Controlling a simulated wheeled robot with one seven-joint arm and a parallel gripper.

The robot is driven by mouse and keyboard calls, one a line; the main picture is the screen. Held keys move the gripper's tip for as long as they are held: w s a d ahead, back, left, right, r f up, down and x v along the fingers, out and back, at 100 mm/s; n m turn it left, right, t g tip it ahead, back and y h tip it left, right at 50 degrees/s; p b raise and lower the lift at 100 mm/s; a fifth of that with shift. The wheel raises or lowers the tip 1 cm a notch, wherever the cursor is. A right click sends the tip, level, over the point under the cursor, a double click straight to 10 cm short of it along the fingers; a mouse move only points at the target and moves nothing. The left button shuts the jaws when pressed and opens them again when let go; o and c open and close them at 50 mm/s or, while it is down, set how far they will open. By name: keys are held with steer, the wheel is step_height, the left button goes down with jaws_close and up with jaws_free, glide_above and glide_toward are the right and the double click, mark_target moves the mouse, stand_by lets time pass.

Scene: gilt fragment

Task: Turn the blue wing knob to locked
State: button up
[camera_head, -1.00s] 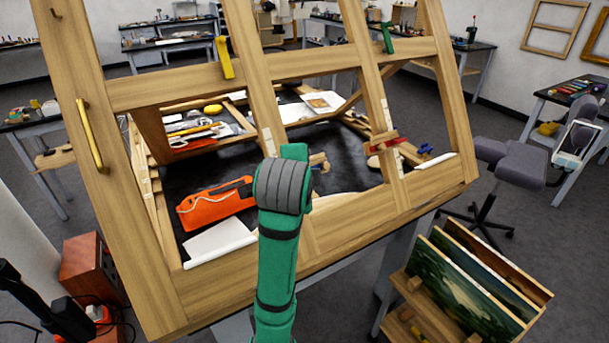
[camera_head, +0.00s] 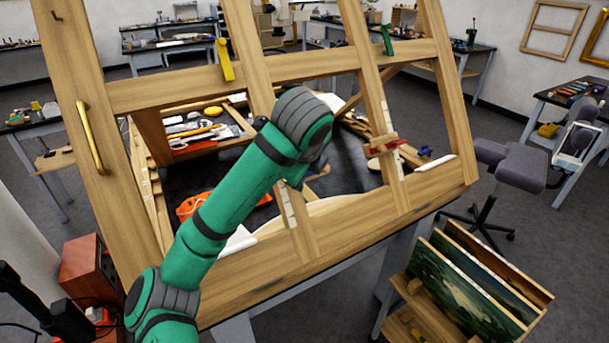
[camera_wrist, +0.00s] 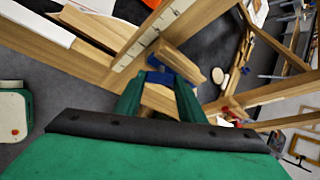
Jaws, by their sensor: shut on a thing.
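The blue wing knob (camera_wrist: 160,78) shows in the wrist view between the tips of my gripper (camera_wrist: 158,88). The green fingers stand on either side of it, shut on it. Wooden pieces (camera_wrist: 181,60) lie right beyond and around the knob, beside a wooden bar with pale marks (camera_wrist: 150,38). Its exact turn angle and any locked mark cannot be read. In the head view my green arm covers the middle of the wooden frame (camera_head: 240,262) and hides the knob and most of my gripper.
The slanted frame carries a yellow lever (camera_head: 224,60), a green lever (camera_head: 387,39), a brass handle (camera_head: 90,137) and a red clamp (camera_head: 384,146). A smaller blue thing (camera_head: 425,151) lies to the clamp's right. A rack of paintings (camera_head: 470,285) stands at lower right.

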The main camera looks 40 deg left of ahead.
steer(key=m+g, duration=0.2)
steer(key=m, duration=0.1)
steer(key=shift+w+a+r, duration=0.1)
steer(key=shift+r, duration=0.05)
steer(key=shift+m+g+y, duration=0.3)
steer(key=shift+m+g, duration=0.5)
steer(key=shift+m, duration=0.2)
steer(key=shift+w, duration=0.1)
steer(key=o, duration=1)
steer(key=shift+o, duration=0.2)
steer(key=shift+d, duration=0.2)
steer(key=v, duration=1)
steer(key=shift+r, duration=0.25)
steer(key=shift+d, duration=0.15)
